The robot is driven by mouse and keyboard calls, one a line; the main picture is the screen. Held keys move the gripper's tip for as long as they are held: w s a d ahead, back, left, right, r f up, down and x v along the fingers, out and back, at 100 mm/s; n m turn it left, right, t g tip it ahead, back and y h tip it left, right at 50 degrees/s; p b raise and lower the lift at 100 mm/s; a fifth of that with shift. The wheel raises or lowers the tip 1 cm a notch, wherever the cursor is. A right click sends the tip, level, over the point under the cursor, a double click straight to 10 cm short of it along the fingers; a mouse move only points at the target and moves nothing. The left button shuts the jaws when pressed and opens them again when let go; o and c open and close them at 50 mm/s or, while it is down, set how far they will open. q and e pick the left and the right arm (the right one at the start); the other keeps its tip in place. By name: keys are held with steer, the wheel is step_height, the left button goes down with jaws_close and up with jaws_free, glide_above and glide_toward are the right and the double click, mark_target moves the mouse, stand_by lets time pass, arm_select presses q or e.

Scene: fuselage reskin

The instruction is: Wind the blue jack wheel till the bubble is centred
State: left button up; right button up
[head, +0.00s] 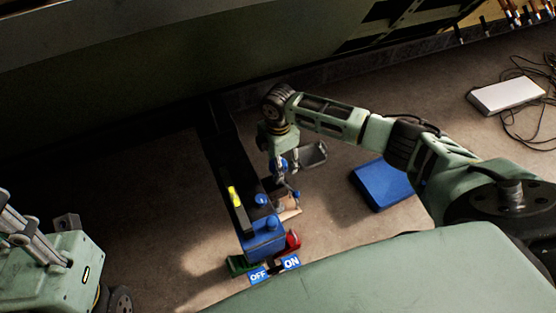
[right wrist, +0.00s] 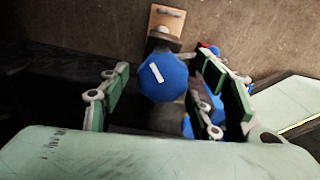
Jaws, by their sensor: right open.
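The blue jack wheel (right wrist: 163,77) is an octagonal knob with a white mark, seen in the right wrist view. My right gripper (right wrist: 160,98) is open, with its fingers on either side of the wheel; I cannot tell whether they touch it. In the head view my right gripper (head: 284,180) points down just right of the dark beam (head: 222,150), where the wheel is mostly hidden. The yellow-green bubble vial (head: 235,197) lies on the beam; its bubble is too small to read. I cannot make out my left gripper.
Blue knobs (head: 261,199) and a blue block (head: 263,243) sit at the beam's near end, by OFF and ON labels (head: 274,271). A blue pad (head: 384,184) lies on the floor at right. A white box (head: 505,96) with cables lies farther right.

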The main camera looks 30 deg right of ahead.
step_height(320, 180, up, 12)
stand_by(0.4)
stand_by(0.3)
